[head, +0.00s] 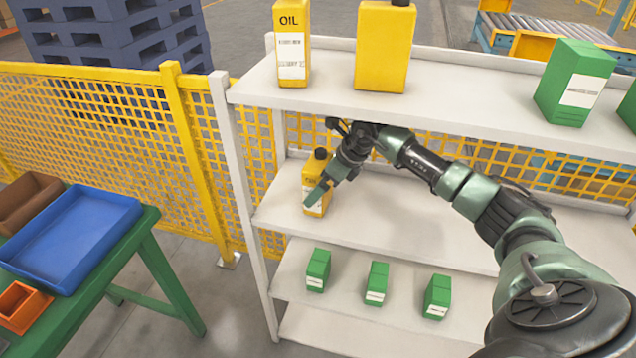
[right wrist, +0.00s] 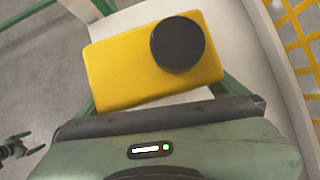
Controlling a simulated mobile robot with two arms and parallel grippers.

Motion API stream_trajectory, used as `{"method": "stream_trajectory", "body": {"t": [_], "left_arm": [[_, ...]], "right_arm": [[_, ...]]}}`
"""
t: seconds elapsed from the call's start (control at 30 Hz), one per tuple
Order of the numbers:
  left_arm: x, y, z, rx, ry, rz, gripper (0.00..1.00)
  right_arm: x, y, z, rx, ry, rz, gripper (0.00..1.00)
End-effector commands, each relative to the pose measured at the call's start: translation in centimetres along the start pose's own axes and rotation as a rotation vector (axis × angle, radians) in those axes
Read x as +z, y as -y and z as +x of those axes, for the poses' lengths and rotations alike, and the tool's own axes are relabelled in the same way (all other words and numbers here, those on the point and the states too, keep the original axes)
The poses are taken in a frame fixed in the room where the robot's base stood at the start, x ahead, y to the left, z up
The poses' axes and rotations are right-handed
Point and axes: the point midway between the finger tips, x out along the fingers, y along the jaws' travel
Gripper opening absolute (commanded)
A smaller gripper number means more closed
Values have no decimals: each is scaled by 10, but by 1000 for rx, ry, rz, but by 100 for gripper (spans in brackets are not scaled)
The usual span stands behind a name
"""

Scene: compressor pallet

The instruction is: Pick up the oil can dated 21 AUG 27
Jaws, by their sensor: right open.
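A yellow oil can (head: 324,170) with a black cap stands on the second shelf. Its label is partly hidden by my right gripper (head: 319,192), and no date can be read. The right gripper is open, with its fingers around the can's sides. In the right wrist view the can (right wrist: 120,62) is seen from above, cap up, between the fingers. Two larger-looking oil cans stand on the top shelf: one marked OIL (head: 291,40) with a blurred label, and another (head: 383,45) with no label visible. A small dark gripper, apparently my left (right wrist: 18,146), shows at the wrist view's edge.
The white shelf rack (head: 420,95) has its top board close above my right forearm. Green boxes (head: 376,284) stand on a lower shelf and at top right (head: 573,82). A yellow mesh fence (head: 110,125) runs behind. A green table with a blue tray (head: 75,238) is at left.

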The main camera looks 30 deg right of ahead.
Motion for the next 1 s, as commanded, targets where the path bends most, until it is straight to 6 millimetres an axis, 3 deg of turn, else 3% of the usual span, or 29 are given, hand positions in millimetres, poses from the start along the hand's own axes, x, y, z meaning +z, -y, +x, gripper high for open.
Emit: {"method": "stream_trajectory", "body": {"t": [0.03, 0.3, 0.8, 1.0], "left_arm": [[3, -2, 0, 2, 4, -1, 100], [12, -7, -1, 8, 17, -2, 100], [7, -4, 8, 4, 8, -1, 100], [7, -3, 13, 3, 7, -1, 100]], "right_arm": [[1, 0, 0, 0, 1, 0, 92], [1, 0, -1, 1, 3, -1, 18], [11, 1, -15, -2, 11, -4, 18], [5, -27, -17, 0, 7, -7, 18]]}}
